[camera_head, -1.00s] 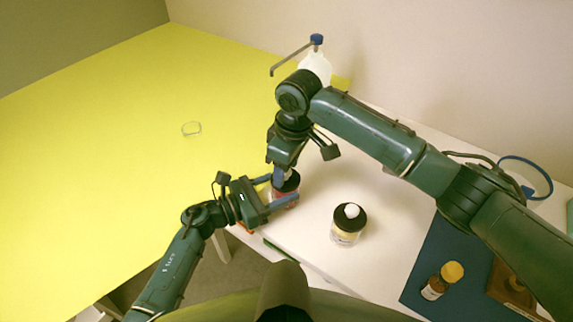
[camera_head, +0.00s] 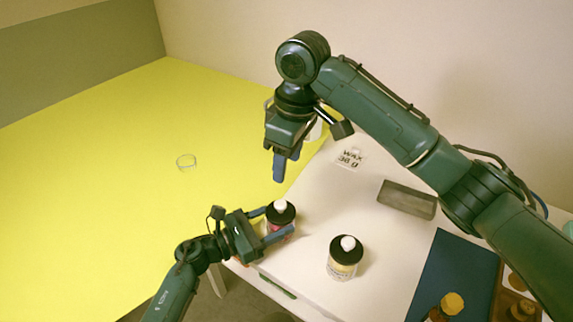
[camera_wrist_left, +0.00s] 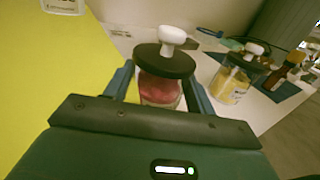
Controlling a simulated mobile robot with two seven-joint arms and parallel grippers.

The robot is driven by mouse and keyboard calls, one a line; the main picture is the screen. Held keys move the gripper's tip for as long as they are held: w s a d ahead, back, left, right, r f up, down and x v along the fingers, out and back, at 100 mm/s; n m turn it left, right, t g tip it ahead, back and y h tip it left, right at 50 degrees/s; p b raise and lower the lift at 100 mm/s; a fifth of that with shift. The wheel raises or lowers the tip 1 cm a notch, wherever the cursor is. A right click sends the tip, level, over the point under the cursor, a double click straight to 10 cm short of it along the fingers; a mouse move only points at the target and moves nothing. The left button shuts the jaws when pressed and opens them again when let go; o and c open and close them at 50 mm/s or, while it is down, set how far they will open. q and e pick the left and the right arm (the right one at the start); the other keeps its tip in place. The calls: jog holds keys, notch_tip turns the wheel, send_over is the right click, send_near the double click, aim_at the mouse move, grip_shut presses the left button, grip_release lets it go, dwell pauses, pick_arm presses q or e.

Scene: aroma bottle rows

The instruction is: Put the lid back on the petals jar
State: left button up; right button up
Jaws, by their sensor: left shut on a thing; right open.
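The petals jar (camera_wrist_left: 158,93), clear with red contents, stands at the table's left part near the front edge. It also shows in the head view (camera_head: 278,228). Its black lid (camera_wrist_left: 163,61) with a white knob sits on top of the jar; I cannot tell whether it is fully seated. My left gripper (camera_head: 275,222) is shut around the jar body below the lid, one finger on each side. My right gripper (camera_head: 281,168) is open and empty, raised above and behind the jar, apart from the lid.
A second jar (camera_head: 341,267) with yellowish contents and a black lid stands to the right. A "WAX 36 g" card (camera_head: 350,158), a grey block (camera_head: 407,199) and a blue mat (camera_head: 452,265) lie on the white table. A small glass dish (camera_head: 187,161) is on the yellow surface.

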pick_arm(q)
jog(key=o, duration=1.5)
jog(key=shift+a, duration=0.1)
jog(key=shift+b+v, duration=0.95)
jog(key=shift+v, duration=5.55)
